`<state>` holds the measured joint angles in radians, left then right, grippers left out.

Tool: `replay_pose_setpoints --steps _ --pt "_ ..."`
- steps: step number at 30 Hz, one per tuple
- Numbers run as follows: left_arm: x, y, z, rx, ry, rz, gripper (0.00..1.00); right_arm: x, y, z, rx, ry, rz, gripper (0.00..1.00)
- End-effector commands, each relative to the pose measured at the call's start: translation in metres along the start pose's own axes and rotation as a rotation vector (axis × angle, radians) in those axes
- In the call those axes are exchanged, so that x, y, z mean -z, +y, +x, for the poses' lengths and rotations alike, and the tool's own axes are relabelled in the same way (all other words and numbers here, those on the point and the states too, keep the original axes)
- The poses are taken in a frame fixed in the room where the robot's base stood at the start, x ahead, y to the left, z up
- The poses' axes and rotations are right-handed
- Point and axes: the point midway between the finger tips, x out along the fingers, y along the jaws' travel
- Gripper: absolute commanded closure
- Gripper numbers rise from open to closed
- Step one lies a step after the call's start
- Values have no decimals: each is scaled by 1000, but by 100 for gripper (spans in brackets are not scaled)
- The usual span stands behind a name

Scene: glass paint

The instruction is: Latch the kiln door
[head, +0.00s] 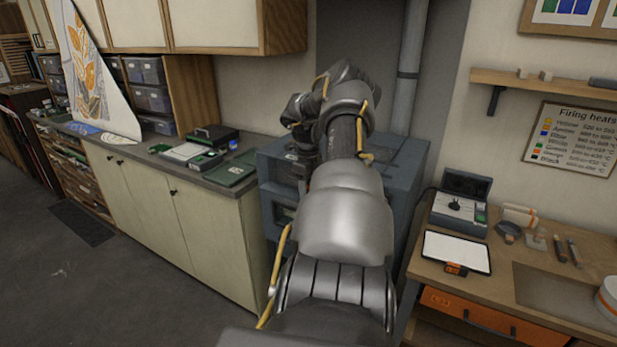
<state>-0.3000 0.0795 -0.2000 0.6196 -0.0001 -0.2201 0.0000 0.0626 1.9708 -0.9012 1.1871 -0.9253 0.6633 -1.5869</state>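The kiln (398,182) is a blue-grey box standing against the back wall, between the cabinet and the workbench. My arm covers most of its front. Part of the kiln door (270,206) shows left of my arm, with a small dark panel in it. I cannot tell whether the door is fully closed, and I cannot make out the latch. One arm, which seems to be my left, rises from the bottom middle and bends over the kiln. Its gripper (302,180) points down close to the kiln front. Its fingers are too dark and small to read. My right gripper is not in view.
A workbench (510,255) at right carries a lit white tablet (456,251), an open grey case (463,205) and small tools. A grey pipe (410,65) rises behind the kiln. Floor at left is open.

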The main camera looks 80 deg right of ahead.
Motion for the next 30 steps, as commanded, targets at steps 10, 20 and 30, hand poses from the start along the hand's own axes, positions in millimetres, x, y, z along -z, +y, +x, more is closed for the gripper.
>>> replay_pose_setpoints --steps 10,20,30 --pt "-1 0 20 0 1 0 100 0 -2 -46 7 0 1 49" --pt "-2 0 30 0 1 0 100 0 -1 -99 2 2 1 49" --pt "-2 0 30 0 1 0 100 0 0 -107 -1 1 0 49"
